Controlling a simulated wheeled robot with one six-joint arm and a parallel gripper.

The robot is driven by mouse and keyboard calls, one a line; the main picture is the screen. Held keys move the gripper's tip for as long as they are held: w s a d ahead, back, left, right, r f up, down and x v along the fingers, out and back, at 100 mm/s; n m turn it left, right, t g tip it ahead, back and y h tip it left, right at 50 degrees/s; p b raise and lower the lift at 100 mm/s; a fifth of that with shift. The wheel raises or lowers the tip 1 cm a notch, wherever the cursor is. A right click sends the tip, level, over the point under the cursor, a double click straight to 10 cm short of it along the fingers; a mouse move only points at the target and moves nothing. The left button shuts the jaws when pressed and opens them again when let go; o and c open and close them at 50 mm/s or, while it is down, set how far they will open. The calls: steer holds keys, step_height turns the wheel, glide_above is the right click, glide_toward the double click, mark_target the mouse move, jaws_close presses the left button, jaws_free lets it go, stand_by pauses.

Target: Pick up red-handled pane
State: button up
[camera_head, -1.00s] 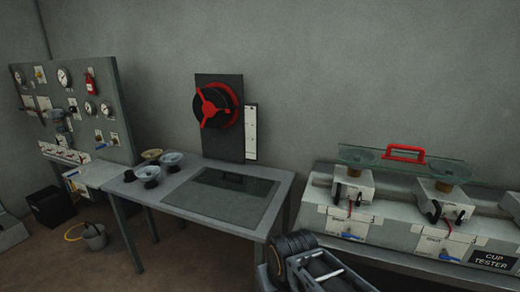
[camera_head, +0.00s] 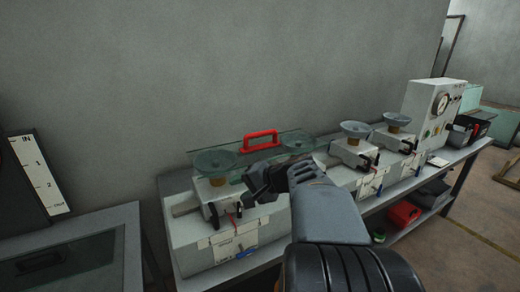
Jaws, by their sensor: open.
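The glass pane (camera_head: 240,152) is a clear greenish strip with a red handle (camera_head: 260,142) standing up from its middle. It lies across two cups, a left cup (camera_head: 214,164) and a right cup (camera_head: 298,144), on top of the bench tester. My gripper (camera_head: 262,178) is dark and is in front of and just below the handle in the picture. It appears apart from the handle, and no held object shows. My arm hides part of the tester below the pane.
The white tester (camera_head: 205,245) fills the bench along the wall. Two bare cups (camera_head: 355,129) stand to the right, with a gauge box (camera_head: 432,110) beyond them. A grey table (camera_head: 75,222) stands at left. A red box (camera_head: 404,213) sits on the shelf below.

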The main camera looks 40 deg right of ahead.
mark_target(263, 135)
steer(key=d+r+m+t+h, duration=0.2)
steer(key=d+r+m+t, duration=0.15)
steer(key=d, duration=0.45)
steer(key=d+r+m+t+h, duration=0.15)
steer(key=d+r+t, duration=0.25)
steer(key=d, duration=0.5)
steer(key=w, duration=0.2)
steer(key=w+p, duration=0.1)
steer(key=w+a, duration=0.1)
steer(key=w, duration=0.1)
steer(key=shift+w+r, duration=0.3)
steer(key=shift+r, duration=0.1)
steer(key=shift+w+a+f+p, duration=0.15)
steer(key=shift+w+p, duration=0.3)
steer(key=shift+w, duration=0.65)
steer(key=shift+w+a+p, duration=0.2)
steer(key=shift+w+p, duration=0.3)
steer(key=shift+w, duration=0.6)
steer(key=shift+w+a+f+p, duration=0.15)
steer(key=shift+w+p, duration=0.3)
steer(key=shift+w, duration=0.65)
steer(key=shift+r, duration=0.1)
jaws_close()
steer(key=shift+r, duration=0.15)
